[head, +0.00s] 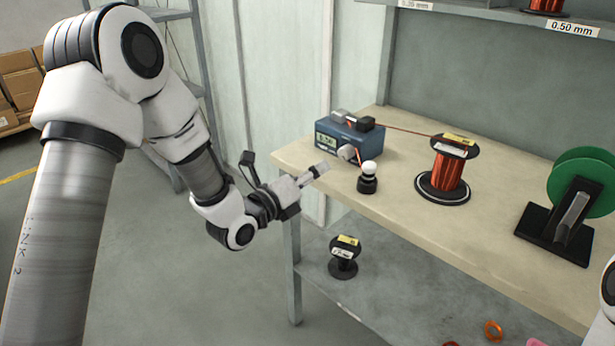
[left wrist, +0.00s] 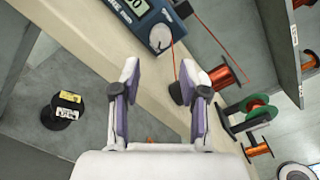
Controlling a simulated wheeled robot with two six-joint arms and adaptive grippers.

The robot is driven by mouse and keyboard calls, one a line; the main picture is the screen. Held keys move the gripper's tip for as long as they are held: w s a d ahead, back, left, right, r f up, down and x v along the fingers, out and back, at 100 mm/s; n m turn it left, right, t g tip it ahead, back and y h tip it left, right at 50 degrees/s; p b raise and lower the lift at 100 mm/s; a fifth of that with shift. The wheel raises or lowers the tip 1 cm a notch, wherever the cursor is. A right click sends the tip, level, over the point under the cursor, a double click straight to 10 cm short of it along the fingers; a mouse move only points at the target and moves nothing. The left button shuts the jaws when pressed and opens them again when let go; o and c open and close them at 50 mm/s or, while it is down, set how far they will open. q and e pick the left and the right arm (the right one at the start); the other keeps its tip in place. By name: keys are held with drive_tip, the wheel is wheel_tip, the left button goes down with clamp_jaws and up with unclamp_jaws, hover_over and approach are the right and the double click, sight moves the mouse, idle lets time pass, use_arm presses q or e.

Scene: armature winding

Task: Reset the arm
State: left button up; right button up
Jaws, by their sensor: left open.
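My left arm comes in from the left in the head view. Its gripper (head: 314,173) is in the air by the workbench's left end, in front of the blue winding device. In the left wrist view the two fingers of the left gripper (left wrist: 160,78) stand apart with nothing between them. The blue device (head: 352,140) has a lit display and a pale round knob, and also shows in the left wrist view (left wrist: 132,12). A black stand with a white ball top (head: 367,180) is right of the gripper, apart from it. My right gripper is not in view.
On the workbench (head: 400,217), a copper wire runs from the device to a copper spool (head: 449,173). A green spool (head: 582,178) sits on a black holder at right. The lower shelf (head: 385,275) holds a nearly bare black spool (head: 344,260). Floor left of the bench is clear.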

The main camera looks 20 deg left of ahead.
use_arm(q)
drive_tip(key=shift+v, duration=1.15)
